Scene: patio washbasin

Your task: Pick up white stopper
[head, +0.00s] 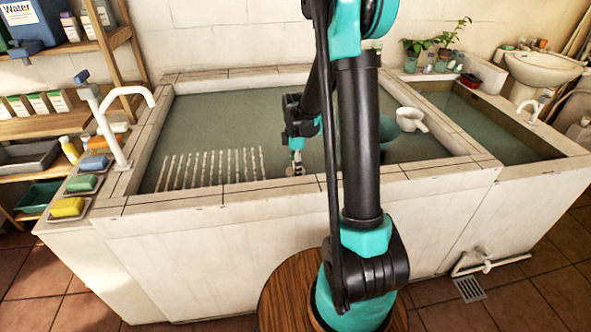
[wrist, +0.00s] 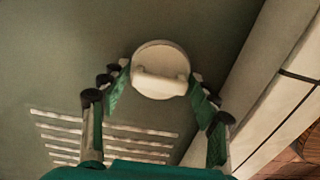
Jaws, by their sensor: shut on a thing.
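The white stopper (wrist: 160,70) is a round disc with a raised bar-shaped handle, seen from above in the wrist view. My gripper (wrist: 160,92) has its two fingers on either side of it, and is shut on the stopper. In the head view my gripper (head: 297,167) reaches down into the large basin close to its front wall. The stopper is too small and too covered there to make out clearly. I cannot tell whether the stopper is touching the basin floor.
White ribs (head: 210,168) lie left of my gripper in the large basin (head: 250,195). A white dipper (head: 410,119) is at the basin's right. A white tap (head: 110,125), a green soap (head: 82,183) and a yellow soap (head: 67,207) are on the left edge. The basin's left back is clear.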

